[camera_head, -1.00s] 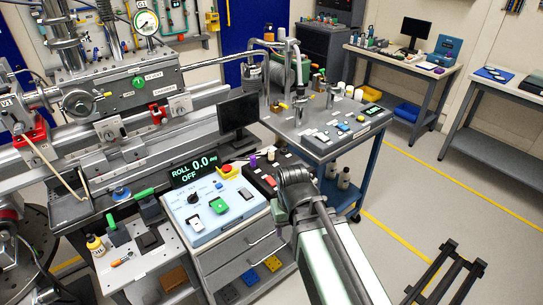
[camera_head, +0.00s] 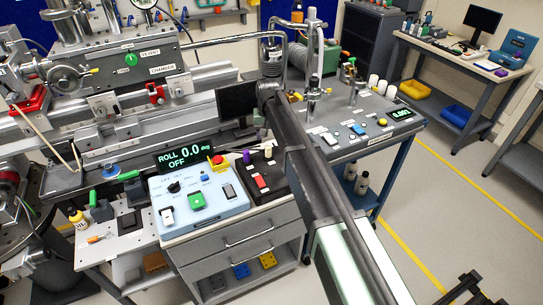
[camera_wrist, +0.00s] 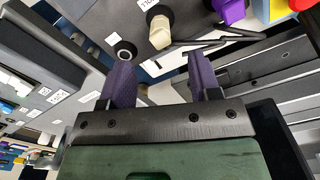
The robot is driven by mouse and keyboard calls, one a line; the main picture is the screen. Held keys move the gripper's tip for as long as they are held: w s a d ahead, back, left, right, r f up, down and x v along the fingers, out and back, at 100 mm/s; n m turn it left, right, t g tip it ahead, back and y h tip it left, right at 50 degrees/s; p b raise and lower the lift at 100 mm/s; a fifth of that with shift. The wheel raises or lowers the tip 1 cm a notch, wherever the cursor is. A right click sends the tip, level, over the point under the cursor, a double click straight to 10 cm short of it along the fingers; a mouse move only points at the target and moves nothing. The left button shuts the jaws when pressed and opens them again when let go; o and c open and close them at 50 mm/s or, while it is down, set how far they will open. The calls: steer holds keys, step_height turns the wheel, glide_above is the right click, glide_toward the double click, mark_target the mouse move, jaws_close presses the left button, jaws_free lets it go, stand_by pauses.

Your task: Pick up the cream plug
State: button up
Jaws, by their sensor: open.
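The cream plug (camera_wrist: 160,31) stands on a dark panel in the upper middle of the wrist view. Its blocky cream body has a dark round top or collar. My gripper (camera_wrist: 158,63) has two purple fingers spread apart with nothing between them. The plug appears just beyond the fingertips, roughly in line with the gap and not touching.
A purple plug (camera_wrist: 230,10) stands right of the cream one; it also shows in the head view (camera_head: 246,157). A round pale-ringed part (camera_wrist: 125,52) lies by the left finger. The blue control box (camera_head: 200,200) and dark monitor (camera_head: 237,103) are close to my arm.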

mark_target(268, 147)
step_height(268, 147, down, 8)
steer(key=b, duration=0.6)
steer(key=shift+f+b, duration=0.25)
steer(key=shift+b, duration=0.15)
steer(key=shift+r, duration=0.2)
jaws_close()
step_height(268, 147, up, 20)
steer(key=p, duration=2)
